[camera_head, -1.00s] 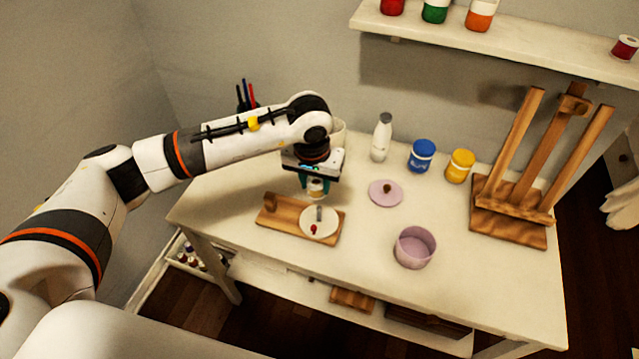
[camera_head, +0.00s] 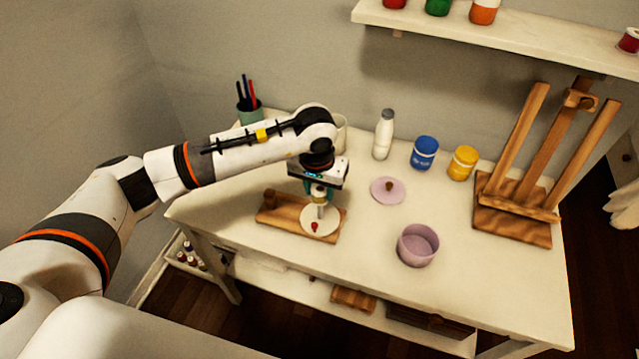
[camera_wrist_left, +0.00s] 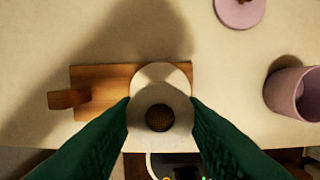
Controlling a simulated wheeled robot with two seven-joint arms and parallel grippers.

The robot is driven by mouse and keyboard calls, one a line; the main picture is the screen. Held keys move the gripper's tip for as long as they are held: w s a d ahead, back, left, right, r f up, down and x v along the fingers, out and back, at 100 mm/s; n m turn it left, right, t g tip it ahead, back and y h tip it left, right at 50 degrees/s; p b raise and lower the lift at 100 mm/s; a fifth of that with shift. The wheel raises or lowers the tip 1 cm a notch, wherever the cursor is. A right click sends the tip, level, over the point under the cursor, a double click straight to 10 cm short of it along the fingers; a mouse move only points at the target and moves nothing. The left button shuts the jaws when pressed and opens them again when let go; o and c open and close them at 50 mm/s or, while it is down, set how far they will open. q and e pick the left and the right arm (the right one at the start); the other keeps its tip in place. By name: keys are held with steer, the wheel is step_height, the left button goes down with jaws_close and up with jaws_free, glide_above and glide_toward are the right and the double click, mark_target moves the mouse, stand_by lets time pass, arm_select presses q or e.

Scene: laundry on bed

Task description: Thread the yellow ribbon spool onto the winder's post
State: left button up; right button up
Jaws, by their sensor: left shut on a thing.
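The yellow ribbon spool (camera_head: 319,194) is held between the fingertips of my left gripper (camera_head: 320,188), which is shut on it. In the left wrist view the spool (camera_wrist_left: 140,112) shows its pale round end and dark centre hole. The winder has a wooden base (camera_head: 275,213), a white disc (camera_head: 308,221), a grey post (camera_head: 321,211) and a small red knob (camera_head: 314,227). The spool hangs over the disc, with the post showing just below it. I cannot tell whether the post's tip is inside the hole. In the wrist view the spool hides the post. My right gripper is out of view.
A lilac bowl (camera_head: 418,246) and lilac lid (camera_head: 388,190) lie right of the winder. A white bottle (camera_head: 384,136), blue jar (camera_head: 424,153), yellow jar (camera_head: 462,163) and wooden easel (camera_head: 515,215) stand behind. The front tabletop is clear.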

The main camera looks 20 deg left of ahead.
mark_target(319, 203)
arm_select(q)
steer(key=shift+f+b, duration=0.8)
steer(key=shift+f, duration=1.1)
steer(key=shift+f+b, duration=0.85)
steer(key=shift+b, duration=0.1)
steer(key=o, duration=1.2)
steer(key=shift+o, duration=0.2)
steer(key=r, duration=0.4)
steer(key=s+r, duration=0.1)
steer(key=r, duration=0.3)
steer(key=r+b, duration=0.1)
steer(key=r, duration=0.3)
steer(key=shift+s, duration=0.3)
